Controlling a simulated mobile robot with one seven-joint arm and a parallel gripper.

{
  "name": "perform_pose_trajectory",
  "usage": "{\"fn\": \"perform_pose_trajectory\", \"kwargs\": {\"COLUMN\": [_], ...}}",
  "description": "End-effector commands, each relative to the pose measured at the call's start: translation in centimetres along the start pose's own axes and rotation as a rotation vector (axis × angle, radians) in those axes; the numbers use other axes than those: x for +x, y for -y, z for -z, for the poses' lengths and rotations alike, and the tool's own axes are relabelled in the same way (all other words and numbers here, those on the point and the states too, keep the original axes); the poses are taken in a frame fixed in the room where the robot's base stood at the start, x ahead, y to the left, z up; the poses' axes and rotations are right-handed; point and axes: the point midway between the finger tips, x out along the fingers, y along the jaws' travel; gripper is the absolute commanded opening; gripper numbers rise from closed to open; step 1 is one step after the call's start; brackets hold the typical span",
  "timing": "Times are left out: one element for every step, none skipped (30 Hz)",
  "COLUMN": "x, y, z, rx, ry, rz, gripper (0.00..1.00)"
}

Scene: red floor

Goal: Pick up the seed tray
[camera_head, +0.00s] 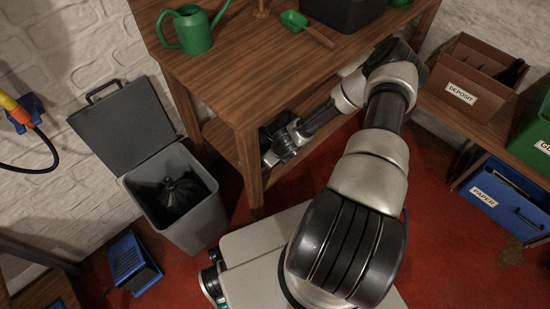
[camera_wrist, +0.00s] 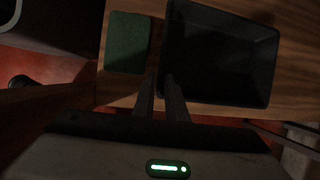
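A black, shallow rectangular tray, which looks like the seed tray (camera_wrist: 225,55), lies on a wooden surface in the right half of the wrist view. My gripper (camera_wrist: 164,78) is at its left edge, with one finger over the inside of the tray and the other just outside its left wall. The gap between the fingers is narrow. The dark picture does not show whether they press on the wall. In the head view my arm reaches under the tabletop, with the gripper (camera_head: 277,150) low above the lower shelf; the tray cannot be made out clearly there.
A dark green flat block (camera_wrist: 127,43) lies left of the tray. Above is the wooden table (camera_head: 215,85) with a green watering can (camera_head: 193,32), a green trowel (camera_head: 296,20) and a black container (camera_head: 340,10). A grey open bin (camera_head: 172,195) stands left of the table.

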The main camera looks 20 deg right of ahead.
Motion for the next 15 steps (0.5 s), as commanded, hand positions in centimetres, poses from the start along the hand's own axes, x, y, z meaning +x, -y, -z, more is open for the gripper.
{"fn": "perform_pose_trajectory", "kwargs": {"x": [0.66,0.88,1.11,1.24,1.34,1.42,1.46,1.48,1.49,1.48,1.47,1.46,1.46,1.46,1.46], "y": [-0.05,-0.03,-0.02,-0.03,-0.03,-0.03,-0.03,-0.03,-0.01,-0.01,-0.01,0.00,0.00,0.00,0.00], "z": [0.07,0.06,0.05,0.05,0.05,0.04,0.03,0.03,0.02,0.02,0.02,0.02,0.02,0.02,0.02], "rx": [0.000,0.000,0.000,0.000,0.000,-0.001,-0.001,-0.001,-0.001,-0.001,-0.001,-0.001,-0.001,-0.001,-0.001], "ry": [0.000,0.000,0.000,0.000,0.000,0.000,0.000,0.000,0.000,0.000,0.000,0.000,0.000,0.000,0.000], "rz": [0.000,0.000,0.000,-0.001,-0.001,-0.001,-0.001,-0.001,-0.001,-0.001,-0.001,0.000,0.000,0.000,0.000], "gripper": [0.12,0.12,0.12,0.12,0.12,0.12,0.12,0.12,0.12,0.12,0.12,0.12,0.12,0.12,0.10]}}
